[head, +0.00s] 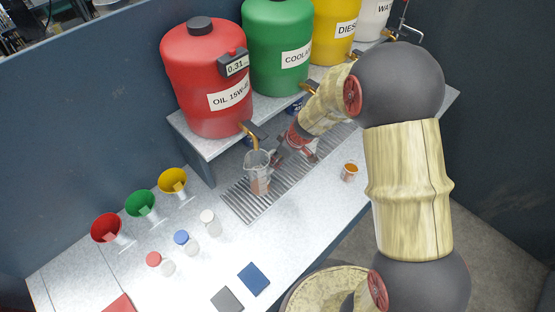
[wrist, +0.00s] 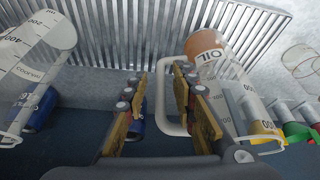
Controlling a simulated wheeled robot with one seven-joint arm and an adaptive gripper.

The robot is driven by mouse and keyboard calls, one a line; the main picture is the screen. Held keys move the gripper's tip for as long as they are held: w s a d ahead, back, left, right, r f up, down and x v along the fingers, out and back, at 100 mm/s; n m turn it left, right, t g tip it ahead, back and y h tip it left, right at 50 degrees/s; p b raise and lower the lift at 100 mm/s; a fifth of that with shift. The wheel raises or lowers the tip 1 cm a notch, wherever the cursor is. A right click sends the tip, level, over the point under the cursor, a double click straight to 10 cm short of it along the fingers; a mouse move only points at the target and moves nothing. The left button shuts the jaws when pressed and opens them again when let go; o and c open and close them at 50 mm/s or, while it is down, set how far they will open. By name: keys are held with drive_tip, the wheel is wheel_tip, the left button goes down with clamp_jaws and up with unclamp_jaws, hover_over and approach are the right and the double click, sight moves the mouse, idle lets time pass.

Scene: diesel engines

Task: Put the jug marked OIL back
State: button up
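The clear jug marked OIL (head: 258,175) stands upright on the grating under the brass tap of the red drum. Its lower part looks brownish. In the wrist view the jug (wrist: 232,82) is to the right, with its white OIL label readable and its pale handle (wrist: 161,105) toward my fingers. My gripper (head: 279,156) is at the jug's right side in the head view. In the wrist view my gripper (wrist: 159,88) is open, with the handle's bar showing between the two fingers. Whether a finger touches the handle, I cannot tell.
Another jug, marked COOLANT (wrist: 30,55), is left in the wrist view. A small cup of amber liquid (head: 350,172) stands right of the grating (head: 240,206). The red OIL drum (head: 207,75) is on the shelf above. Funnels (head: 142,205) and capped bottles (head: 186,243) stand left.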

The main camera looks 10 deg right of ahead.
drive_tip(key=s+d+r+m, duration=0.1)
drive_tip(key=s+r, duration=0.3)
drive_tip(key=r, duration=0.4)
drive_tip(key=s+d+r+m+t, duration=0.1)
drive_tip(key=s+r, duration=0.4)
drive_tip(key=r, duration=0.3)
drive_tip(key=s+d+r+m, duration=0.1)
drive_tip(key=s+r, duration=0.3)
drive_tip(key=r, duration=0.4)
drive_tip(key=s+d+r+m+h, duration=0.1)
drive_tip(key=s+r+m, duration=0.1)
drive_tip(key=s, duration=0.3)
drive_tip(key=s+d+r+m+t+h, duration=0.1)
drive_tip(key=s+d+r+m, duration=0.1)
drive_tip(key=s, duration=0.3)
drive_tip(key=s+d+r+m+h, duration=0.1)
drive_tip(key=s+r, duration=0.2)
drive_tip(key=s, duration=0.2)
drive_tip(key=shift+s+d+r+m+p, duration=0.25)
drive_tip(key=shift+s+r+m+p, duration=0.05)
drive_tip(key=shift+s+m+p, duration=0.1)
drive_tip(key=shift+f, duration=0.1)
wheel_tip(320, 180, down, 10)
drive_tip(key=b, duration=0.9)
drive_tip(key=shift+r+b, duration=0.2)
drive_tip(key=shift+b, duration=0.2)
